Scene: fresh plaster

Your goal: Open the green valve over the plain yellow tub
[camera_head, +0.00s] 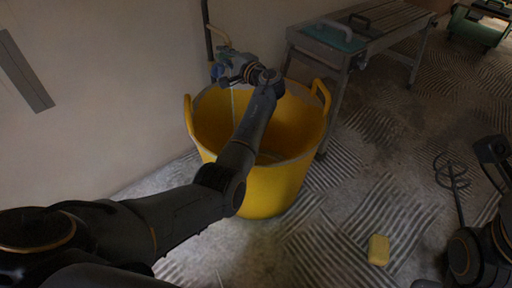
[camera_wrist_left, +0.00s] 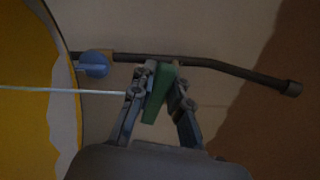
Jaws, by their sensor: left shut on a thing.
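The green valve handle (camera_wrist_left: 158,95) sits between the fingers of my left gripper (camera_wrist_left: 160,98) in the left wrist view, and the fingers are shut on it. In the head view the left gripper (camera_head: 230,64) is at the pipe by the wall, above the back rim of the plain yellow tub (camera_head: 262,190); it hides the valve there. A thin pale line (camera_wrist_left: 60,90), like a stream of water, runs from near the gripper towards the tub's side. It also shows faintly inside the tub in the head view. Only parts of my right arm show at the right edge.
A dark pipe (camera_wrist_left: 215,64) carries a blue knob (camera_wrist_left: 95,65) beside the green handle. A metal bench (camera_head: 365,42) stands right of the tub. A yellow sponge-like block (camera_head: 379,249) and a mixing paddle (camera_head: 452,175) lie on the ridged floor.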

